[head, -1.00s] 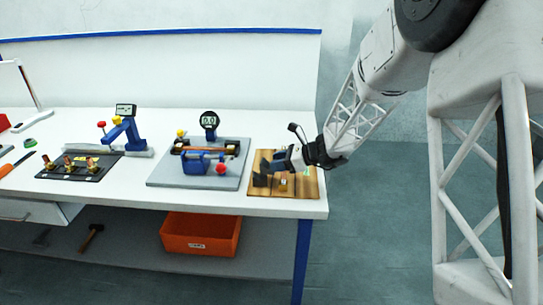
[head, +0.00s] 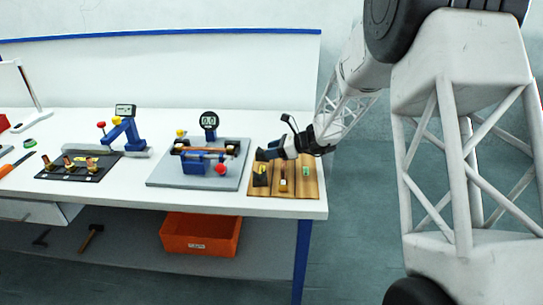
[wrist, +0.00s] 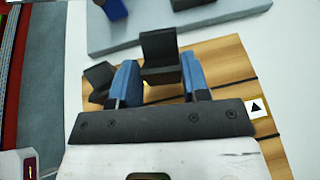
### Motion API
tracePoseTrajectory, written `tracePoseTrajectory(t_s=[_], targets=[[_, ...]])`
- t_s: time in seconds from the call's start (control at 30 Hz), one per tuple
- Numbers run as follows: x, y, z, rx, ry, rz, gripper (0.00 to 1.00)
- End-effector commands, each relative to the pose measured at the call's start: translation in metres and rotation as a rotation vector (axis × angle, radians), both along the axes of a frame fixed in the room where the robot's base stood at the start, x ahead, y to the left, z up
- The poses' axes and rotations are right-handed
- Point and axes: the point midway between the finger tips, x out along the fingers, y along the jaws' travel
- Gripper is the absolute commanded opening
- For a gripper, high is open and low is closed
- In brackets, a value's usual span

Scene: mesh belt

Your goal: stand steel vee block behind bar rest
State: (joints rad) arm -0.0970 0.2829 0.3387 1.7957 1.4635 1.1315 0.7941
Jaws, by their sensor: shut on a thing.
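My gripper (head: 272,154) is over the back left of the wooden board. In the wrist view its blue fingers (wrist: 159,75) are closed on a dark, notched block, the steel vee block (wrist: 159,45), which shows between and beyond the fingertips. In the head view the vee block (head: 261,155) is a small dark shape at the fingertips, held above the board. The bar rest seems to be the dark supports under a copper-coloured bar (head: 208,150) on the grey plate (head: 190,181), left of my gripper. Which part is the bar rest is not certain.
Free white table lies between plate and board.

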Motion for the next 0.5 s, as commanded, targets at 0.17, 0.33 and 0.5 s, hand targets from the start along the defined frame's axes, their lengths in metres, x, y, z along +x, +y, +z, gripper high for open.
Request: tracePoseTrajectory(t_s=[0.17,0.33,0.5], targets=[[0.001,0.0,0.001,0.001,-0.001,0.0,0.03],[0.008,0.002,0.0,0.001,-0.001,0.0,0.03],[0.017,0.005,-0.01,0.0,0.001,0.001,0.03]])
